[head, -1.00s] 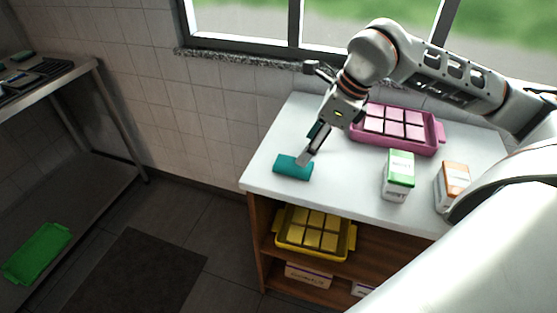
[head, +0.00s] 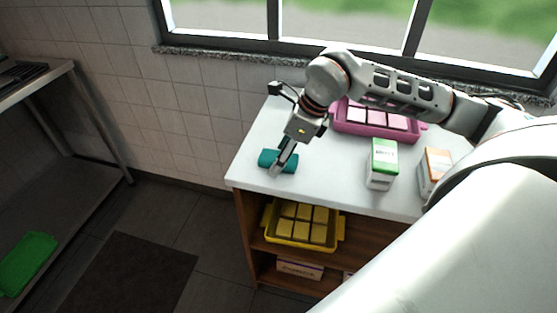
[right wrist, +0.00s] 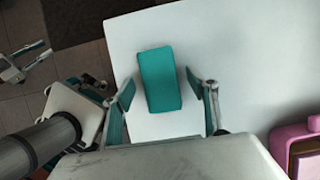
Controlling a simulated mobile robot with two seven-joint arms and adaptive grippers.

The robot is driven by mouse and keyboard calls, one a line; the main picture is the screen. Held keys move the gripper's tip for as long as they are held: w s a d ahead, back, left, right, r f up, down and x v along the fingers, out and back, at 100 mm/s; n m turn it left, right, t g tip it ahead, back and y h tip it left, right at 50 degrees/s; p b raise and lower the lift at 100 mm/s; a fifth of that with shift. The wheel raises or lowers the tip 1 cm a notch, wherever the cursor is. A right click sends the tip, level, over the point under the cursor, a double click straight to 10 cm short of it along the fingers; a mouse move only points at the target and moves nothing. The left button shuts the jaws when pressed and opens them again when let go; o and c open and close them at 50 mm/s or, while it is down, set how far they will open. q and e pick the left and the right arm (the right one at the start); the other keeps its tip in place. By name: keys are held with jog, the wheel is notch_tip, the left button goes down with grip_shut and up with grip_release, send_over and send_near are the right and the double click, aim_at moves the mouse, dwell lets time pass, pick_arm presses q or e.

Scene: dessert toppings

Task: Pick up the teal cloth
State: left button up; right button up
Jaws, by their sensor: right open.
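The teal cloth (head: 266,158) lies on the white counter top near its left end, partly behind my right gripper in the head view. In the right wrist view the cloth (right wrist: 160,79) is a whole teal rectangle on the bare white surface. My right gripper (head: 279,165) is open above it. In the right wrist view its two fingers (right wrist: 160,88) stand on either side of the cloth, with gaps that look clear on both sides. My left gripper is not in the head view.
A pink tray (head: 422,127) with pale blocks stands at the back of the counter (head: 330,180). A green-topped box (head: 382,164) and an orange-topped box (head: 434,170) stand to the right. A yellow tray (head: 338,230) is on the shelf below. A green tray (head: 28,262) lies at far left.

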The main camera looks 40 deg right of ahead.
jog(key=shift+f, duration=0.25)
dwell(0.4)
jog(key=c, duration=1.2)
